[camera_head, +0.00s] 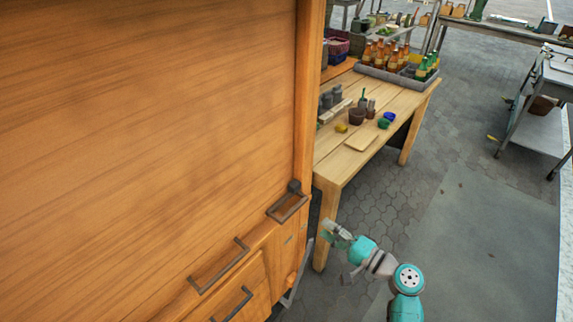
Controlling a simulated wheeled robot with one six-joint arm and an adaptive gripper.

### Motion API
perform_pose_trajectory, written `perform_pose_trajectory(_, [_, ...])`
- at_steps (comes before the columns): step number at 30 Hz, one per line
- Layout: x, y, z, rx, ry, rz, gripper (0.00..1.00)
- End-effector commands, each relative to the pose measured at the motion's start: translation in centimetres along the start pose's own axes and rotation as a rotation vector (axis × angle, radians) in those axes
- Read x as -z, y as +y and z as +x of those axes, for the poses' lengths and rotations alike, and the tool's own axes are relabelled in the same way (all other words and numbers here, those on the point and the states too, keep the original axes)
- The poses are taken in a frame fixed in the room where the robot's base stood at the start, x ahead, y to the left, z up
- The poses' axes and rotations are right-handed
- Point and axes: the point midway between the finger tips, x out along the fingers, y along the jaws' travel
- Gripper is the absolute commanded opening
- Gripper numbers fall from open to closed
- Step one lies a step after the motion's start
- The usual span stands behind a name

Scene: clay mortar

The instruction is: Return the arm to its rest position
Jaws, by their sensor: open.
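My gripper (335,232) is in the lower middle of the head view, at the end of my teal and grey arm. It is small in the picture, open, and I see nothing held in it. It is close to the right edge of a large wooden cabinet (150,120) and near the front leg of a wooden table. My arm reaches in from the bottom right. A dark mortar-like bowl (357,116) stands on the table, well away from my gripper.
The wooden table (335,165) holds a cutting board (361,142), a green item (383,123), a blue bowl (389,117) and a grey crate (375,73) with bottles. Metal handles (218,266) stick out from the cabinet. A metal cart (535,115) stands at right. The paved floor (450,215) between is clear.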

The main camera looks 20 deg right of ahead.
Motion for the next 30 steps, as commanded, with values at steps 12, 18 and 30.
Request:
perform_pose_trajectory(12, [-5.2, 6.0, -1.8, -0.158, 0.1, -0.063, 0.43])
perform_pose_trajectory(18, [-10.3, 10.5, -5.7, -0.329, 0.192, -0.198, 0.43])
perform_pose_trajectory(30, [-18.4, 11.9, -16.6, -0.585, 0.274, -0.616, 0.43])
